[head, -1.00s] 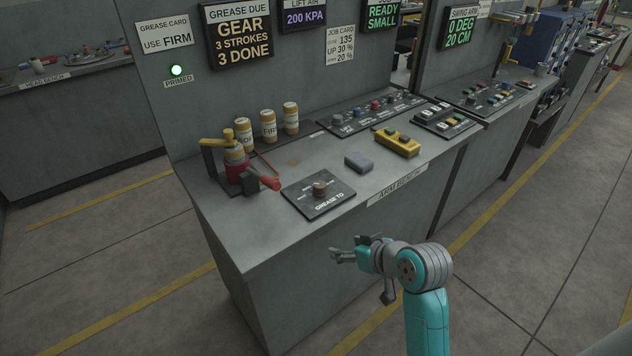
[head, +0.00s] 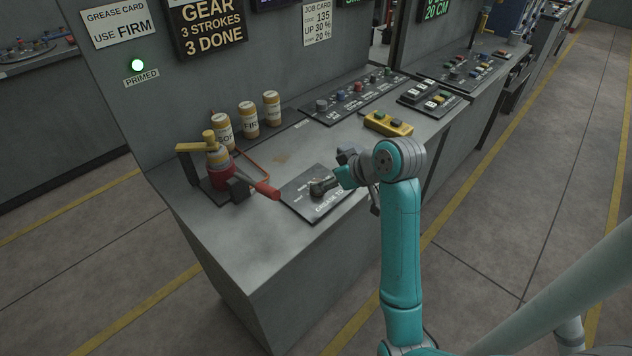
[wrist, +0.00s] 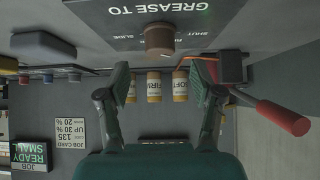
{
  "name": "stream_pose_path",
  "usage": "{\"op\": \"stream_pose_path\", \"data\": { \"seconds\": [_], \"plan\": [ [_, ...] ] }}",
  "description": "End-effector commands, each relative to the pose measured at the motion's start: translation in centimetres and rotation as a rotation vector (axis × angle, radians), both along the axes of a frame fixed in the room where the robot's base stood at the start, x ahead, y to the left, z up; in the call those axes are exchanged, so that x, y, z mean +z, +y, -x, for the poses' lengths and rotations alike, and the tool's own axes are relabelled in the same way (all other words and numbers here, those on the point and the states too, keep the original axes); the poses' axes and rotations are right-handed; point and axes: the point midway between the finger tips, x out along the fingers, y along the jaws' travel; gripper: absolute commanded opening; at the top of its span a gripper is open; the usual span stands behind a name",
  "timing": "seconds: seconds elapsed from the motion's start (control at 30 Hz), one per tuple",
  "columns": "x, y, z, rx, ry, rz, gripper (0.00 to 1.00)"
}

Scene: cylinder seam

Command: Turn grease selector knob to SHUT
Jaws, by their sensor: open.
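The grease selector knob (wrist: 160,38) is a short brown cylinder on the dark "GREASE TO" plate (head: 302,203), which also shows upper in the wrist view (wrist: 225,15). Labels reading SHUT and SLIDE are partly visible beside the knob. Where its pointer is set cannot be made out. My gripper (wrist: 160,78) is open, its two fingers spread to either side of the knob's line, with the knob seen just beyond the fingertips. In the head view my gripper (head: 324,187) is low over the plate and hides most of the knob.
A red-handled grease pump (head: 218,165) stands left of the plate, its red handle (head: 267,190) reaching close to it. Several labelled cartridges (head: 248,118) stand behind. A yellow button box (head: 388,124) and a control panel (head: 350,97) lie further right. The bench front is clear.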

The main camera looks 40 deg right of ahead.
Motion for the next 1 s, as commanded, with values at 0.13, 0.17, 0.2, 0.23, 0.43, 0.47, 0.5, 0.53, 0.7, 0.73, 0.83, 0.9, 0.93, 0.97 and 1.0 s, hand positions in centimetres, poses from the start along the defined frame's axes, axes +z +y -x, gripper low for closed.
{"op": "stream_pose_path", "data": {
  "seconds": [0.13, 0.17, 0.2, 0.23, 0.43, 0.47, 0.5, 0.53, 0.7, 0.73, 0.83, 0.9, 0.93, 0.97, 1.0],
  "plan": [
    [-2.0, 0.2, -1.9, 0.003, 0.002, -0.001, 0.66],
    [-2.3, 0.1, -2.2, 0.001, 0.003, -0.001, 0.66],
    [-2.7, 0.1, -2.5, 0.001, 0.003, -0.001, 0.66],
    [-2.9, 0.1, -2.8, 0.001, 0.001, -0.001, 0.66],
    [-4.1, 0.2, -4.0, 0.001, 0.001, -0.001, 0.66],
    [-4.2, 0.1, -4.1, 0.001, 0.001, -0.001, 0.66],
    [-4.2, 0.1, -4.1, 0.000, 0.001, 0.000, 0.66],
    [-4.3, 0.1, -4.2, 0.000, 0.000, 0.000, 0.66],
    [-4.3, 0.1, -4.2, 0.000, 0.000, 0.000, 0.66],
    [-4.3, 0.1, -4.2, 0.000, 0.000, 0.000, 0.66],
    [-4.3, 0.1, -4.2, 0.000, 0.000, 0.000, 0.51],
    [-4.3, 0.1, -4.2, 0.000, 0.000, 0.000, 0.33],
    [-4.3, 0.1, -4.2, 0.000, 0.000, 0.000, 0.26],
    [-4.3, 0.1, -4.2, 0.000, 0.000, 0.000, 0.18],
    [-4.3, 0.1, -4.2, 0.000, 0.000, 0.000, 0.08]
  ]
}}
